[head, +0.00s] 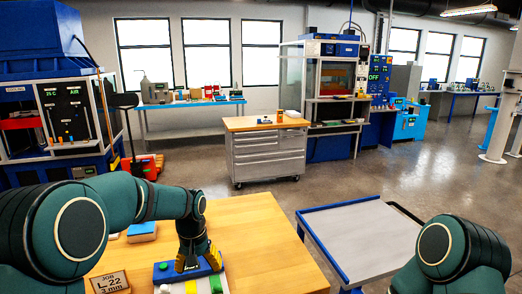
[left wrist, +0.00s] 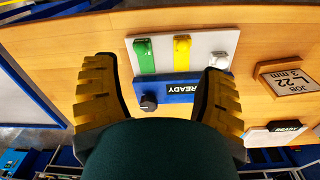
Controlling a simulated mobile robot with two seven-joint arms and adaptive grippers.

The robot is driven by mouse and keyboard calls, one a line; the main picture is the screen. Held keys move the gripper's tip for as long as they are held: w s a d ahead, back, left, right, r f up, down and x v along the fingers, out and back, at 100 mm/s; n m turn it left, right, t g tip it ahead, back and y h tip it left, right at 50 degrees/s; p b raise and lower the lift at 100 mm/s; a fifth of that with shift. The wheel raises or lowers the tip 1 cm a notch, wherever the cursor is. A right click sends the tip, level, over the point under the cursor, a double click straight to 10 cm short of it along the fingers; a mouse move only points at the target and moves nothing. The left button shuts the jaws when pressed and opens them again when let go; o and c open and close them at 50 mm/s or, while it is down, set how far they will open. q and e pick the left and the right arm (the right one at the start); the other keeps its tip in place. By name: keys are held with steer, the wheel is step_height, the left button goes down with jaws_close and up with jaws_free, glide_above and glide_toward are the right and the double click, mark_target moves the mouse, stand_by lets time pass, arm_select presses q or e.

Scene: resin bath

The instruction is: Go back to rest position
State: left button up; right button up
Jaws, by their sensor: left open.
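My left gripper (head: 192,262) is over the near wooden table, pointing down at a blue box with a dark knob. In the left wrist view the gripper (left wrist: 160,92) has its yellow and black fingers spread wide, with nothing held between them. I cannot tell whether the gripper touches the box. My right gripper is out of view; only a right arm link shows.
A wooden sign reading JOB L-22 3 mm (head: 110,282) stands at the table's left front. A blue and white block (head: 141,231) lies behind it. A blue-edged grey table (head: 356,238) stands right of the wooden table (head: 262,238). Open floor lies beyond, around a drawer cart (head: 268,158).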

arm_select(q)
steer(key=s+d+f+h, duration=0.1)
steer(key=s+d+f, duration=0.15)
steer(key=f, duration=0.95)
steer(key=s+d+f+h, duration=0.1)
steer(key=s+d+f, duration=0.1)
steer(key=s+f, duration=0.4)
steer(key=s+d+f+n+t+h, duration=0.1)
steer(key=s+f, duration=0.5)
steer(key=s, duration=0.7)
steer(key=shift+s+d+f+t, duration=0.25)
steer(key=shift+s+d+t, duration=0.05)
steer(key=shift+d, duration=0.05)
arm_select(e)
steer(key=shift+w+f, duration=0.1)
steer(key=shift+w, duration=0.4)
